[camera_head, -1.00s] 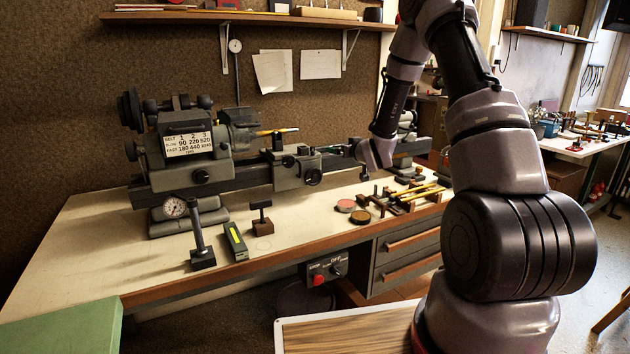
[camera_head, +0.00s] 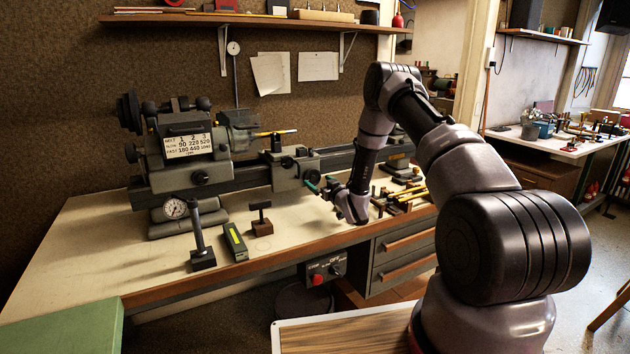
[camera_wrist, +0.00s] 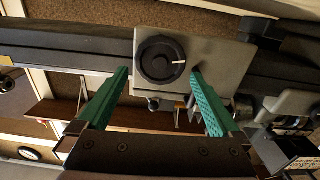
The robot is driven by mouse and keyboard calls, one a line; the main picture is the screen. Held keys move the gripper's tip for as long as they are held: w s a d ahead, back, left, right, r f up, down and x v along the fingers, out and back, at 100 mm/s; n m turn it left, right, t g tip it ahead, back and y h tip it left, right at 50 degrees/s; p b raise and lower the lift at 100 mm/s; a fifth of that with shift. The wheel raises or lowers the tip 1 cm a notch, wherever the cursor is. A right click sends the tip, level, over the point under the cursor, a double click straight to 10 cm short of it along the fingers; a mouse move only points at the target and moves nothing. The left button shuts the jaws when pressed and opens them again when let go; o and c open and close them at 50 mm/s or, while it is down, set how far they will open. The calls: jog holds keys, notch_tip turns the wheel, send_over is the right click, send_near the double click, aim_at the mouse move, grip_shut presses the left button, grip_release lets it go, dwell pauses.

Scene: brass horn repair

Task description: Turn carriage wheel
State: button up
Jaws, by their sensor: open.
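The carriage wheel (camera_wrist: 160,62) is a round black knob with a white line on its face, on the grey carriage apron (camera_wrist: 225,65). In the head view the wheel (camera_head: 313,176) is small and dark on the lathe carriage (camera_head: 282,160), partly covered by my gripper. My gripper (camera_wrist: 160,84) has two green fingers, spread apart with nothing between them. In the wrist view the wheel lies ahead, between and just beyond the fingertips. I cannot tell whether either finger touches it. My gripper (camera_head: 317,187) points at the carriage from the right front.
The lathe headstock (camera_head: 188,148) stands left on the bench (camera_head: 105,238). A small stand (camera_head: 262,219), a green-yellow level (camera_head: 235,241) and a dark post (camera_head: 198,236) stand at the front left. Yellow-handled tools (camera_head: 408,195) lie right of my gripper.

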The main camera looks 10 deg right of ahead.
aim_at(313, 177)
jog(key=shift+x, duration=1.8)
jog(key=c, duration=1)
jog(key=shift+n, duration=0.3)
